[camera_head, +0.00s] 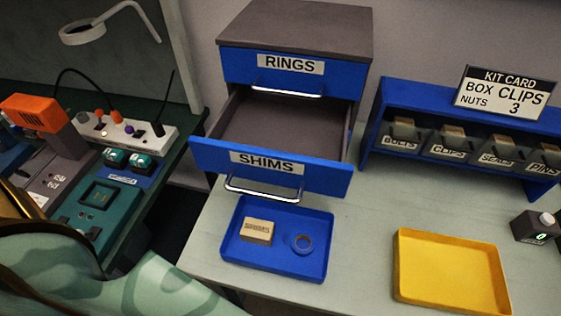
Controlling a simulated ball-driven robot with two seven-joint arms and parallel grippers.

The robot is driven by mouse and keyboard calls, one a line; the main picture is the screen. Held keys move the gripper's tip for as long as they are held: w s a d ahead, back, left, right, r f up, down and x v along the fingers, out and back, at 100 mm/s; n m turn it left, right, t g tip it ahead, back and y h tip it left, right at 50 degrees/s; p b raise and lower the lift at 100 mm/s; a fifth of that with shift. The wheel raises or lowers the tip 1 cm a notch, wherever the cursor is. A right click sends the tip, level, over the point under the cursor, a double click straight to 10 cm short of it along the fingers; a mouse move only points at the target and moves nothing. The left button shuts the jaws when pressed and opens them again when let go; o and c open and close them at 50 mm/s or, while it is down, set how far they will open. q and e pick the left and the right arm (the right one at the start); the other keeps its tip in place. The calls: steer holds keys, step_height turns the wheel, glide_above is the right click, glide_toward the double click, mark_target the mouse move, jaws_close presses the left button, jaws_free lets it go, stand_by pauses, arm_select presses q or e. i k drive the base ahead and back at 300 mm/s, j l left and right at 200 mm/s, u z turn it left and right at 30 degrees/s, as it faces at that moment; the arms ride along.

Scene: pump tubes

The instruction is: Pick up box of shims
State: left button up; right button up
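The box of shims (257,230) is a small tan box with "SHIMS" printed on it. It lies in the left part of a blue tray (265,272) on the table, below the open drawer. A blue ring-shaped roll (302,243) lies to its right in the same tray, apart from it. The drawer labelled SHIMS (289,127) is pulled out and looks empty inside. Part of my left arm shows at the lower left, but its gripper is not visible. My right gripper is not in view.
The RINGS drawer (275,66) is shut above. A yellow tray (450,273) sits empty at right. A blue bin rack (379,115) holds labelled bins under a kit card (504,92). A small dark counter (536,226) stands at the right edge. A bench with devices is at left.

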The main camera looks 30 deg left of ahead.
mark_target(257, 230)
steer(key=j+u, duration=0.15)
steer(key=u, duration=0.85)
steer(key=i+z, duration=0.1)
steer(key=z, duration=0.35)
